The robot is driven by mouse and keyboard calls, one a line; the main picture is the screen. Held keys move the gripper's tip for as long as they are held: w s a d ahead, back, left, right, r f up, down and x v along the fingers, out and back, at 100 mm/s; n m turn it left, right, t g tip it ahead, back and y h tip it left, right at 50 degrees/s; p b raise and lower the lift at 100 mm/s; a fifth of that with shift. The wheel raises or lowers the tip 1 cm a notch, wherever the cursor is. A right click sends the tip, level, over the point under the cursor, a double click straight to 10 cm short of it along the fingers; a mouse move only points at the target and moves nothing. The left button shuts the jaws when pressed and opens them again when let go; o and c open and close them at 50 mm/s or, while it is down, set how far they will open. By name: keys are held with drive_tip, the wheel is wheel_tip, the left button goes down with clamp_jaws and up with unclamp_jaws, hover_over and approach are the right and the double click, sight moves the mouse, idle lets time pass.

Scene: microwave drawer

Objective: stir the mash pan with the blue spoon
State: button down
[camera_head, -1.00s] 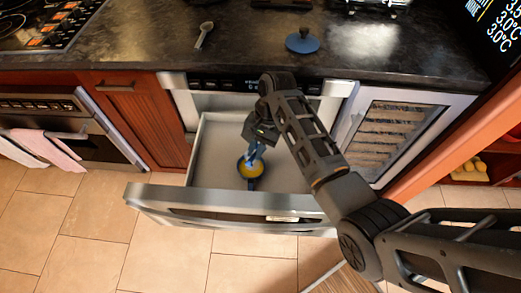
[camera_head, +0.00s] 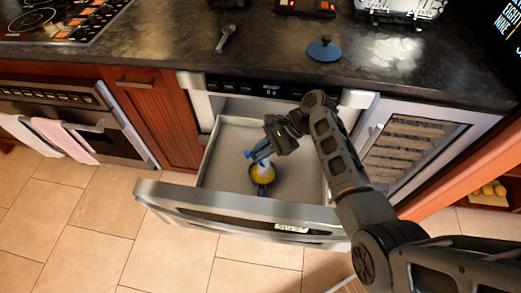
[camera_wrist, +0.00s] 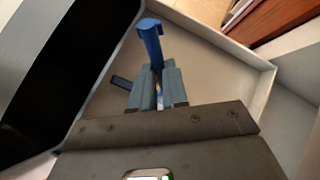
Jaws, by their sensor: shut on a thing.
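The mash pan (camera_head: 262,182) is a small dark blue pan with yellow mash (camera_head: 263,177), standing on the floor of the open microwave drawer (camera_head: 225,175). My gripper (camera_head: 264,151) is above the pan, shut on the blue spoon (camera_head: 248,155). The spoon's handle sticks out to the upper left, and its lower end points down at the mash. In the wrist view the spoon (camera_wrist: 152,45) stands up between the fingers of my gripper (camera_wrist: 157,88). The wrist hides its bowl and most of the pan, so I cannot tell how deep it reaches.
The drawer's front panel (camera_head: 240,213) and side walls surround the pan. On the dark counter (camera_head: 280,60) above lie a grey spoon (camera_head: 226,37) and a blue lid (camera_head: 324,49). A wine cooler (camera_head: 415,145) stands right of the drawer. The drawer floor around the pan looks clear.

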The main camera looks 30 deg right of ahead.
sight(261, 164)
drive_tip(key=shift+f+b, duration=2.25)
drive_tip(key=shift+f, duration=1.3)
